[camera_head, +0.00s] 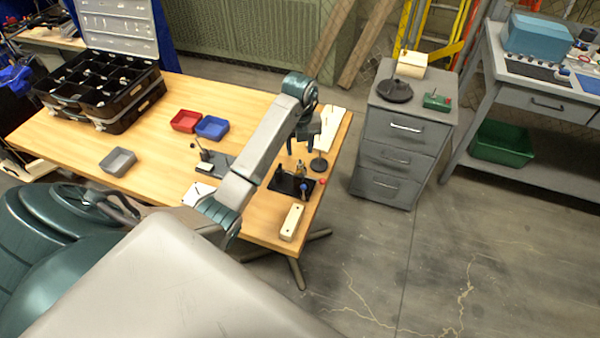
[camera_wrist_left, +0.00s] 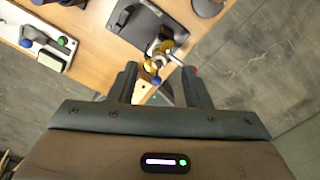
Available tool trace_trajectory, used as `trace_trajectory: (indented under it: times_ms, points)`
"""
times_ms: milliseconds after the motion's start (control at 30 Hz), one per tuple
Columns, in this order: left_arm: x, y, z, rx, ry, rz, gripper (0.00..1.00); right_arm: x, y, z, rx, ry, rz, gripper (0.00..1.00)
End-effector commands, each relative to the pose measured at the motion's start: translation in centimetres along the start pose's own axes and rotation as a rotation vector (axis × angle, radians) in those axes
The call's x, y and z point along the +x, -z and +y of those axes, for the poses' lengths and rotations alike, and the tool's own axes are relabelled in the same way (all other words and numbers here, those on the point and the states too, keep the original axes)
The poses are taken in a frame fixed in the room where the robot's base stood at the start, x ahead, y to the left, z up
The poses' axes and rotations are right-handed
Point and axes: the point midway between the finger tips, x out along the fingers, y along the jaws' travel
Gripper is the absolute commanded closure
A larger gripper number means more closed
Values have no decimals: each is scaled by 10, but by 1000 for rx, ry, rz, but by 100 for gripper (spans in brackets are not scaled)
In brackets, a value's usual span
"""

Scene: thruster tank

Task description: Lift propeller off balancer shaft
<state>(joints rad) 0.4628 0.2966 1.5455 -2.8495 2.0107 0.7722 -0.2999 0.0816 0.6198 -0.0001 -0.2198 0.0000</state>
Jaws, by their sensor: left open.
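The balancer is a dark base (camera_head: 283,182) near the right end of the wooden table, with small metal parts standing on it. It also shows at the top of the left wrist view (camera_wrist_left: 140,22). A small gold and silver part (camera_wrist_left: 154,62), apparently the propeller and shaft, shows between and beyond my left fingers. Its exact seating on the shaft is too small to tell. My left gripper (camera_head: 303,148) is above the balancer, fingers apart and pointing down. In the left wrist view the fingers (camera_wrist_left: 160,80) show no contact with the gold part. My right gripper is not in view.
A round dark stand (camera_head: 319,164) is close beside the balancer. A cream block (camera_head: 291,222) lies at the table's near right edge. Red (camera_head: 186,121) and blue (camera_head: 211,128) bins, a grey bin (camera_head: 118,161) and a black organiser case (camera_head: 105,100) stand further left. A grey drawer cabinet (camera_head: 400,135) stands right.

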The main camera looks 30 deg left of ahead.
Motion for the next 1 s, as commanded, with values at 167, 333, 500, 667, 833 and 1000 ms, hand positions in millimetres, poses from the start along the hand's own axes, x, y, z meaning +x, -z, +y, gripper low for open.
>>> trace_trajectory:
  times_ms: [167,333,500,667,833,1000]
  points:
    - [10,1,0,1,1,0,56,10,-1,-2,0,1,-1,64]
    - [25,4,0,1,1,0,56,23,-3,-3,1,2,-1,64]
    - [48,10,1,1,0,0,56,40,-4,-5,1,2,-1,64]
    - [60,9,1,0,1,0,56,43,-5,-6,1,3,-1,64]
    - [59,9,0,1,1,0,56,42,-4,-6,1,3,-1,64]
    - [59,9,0,1,1,0,85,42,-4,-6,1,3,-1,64]
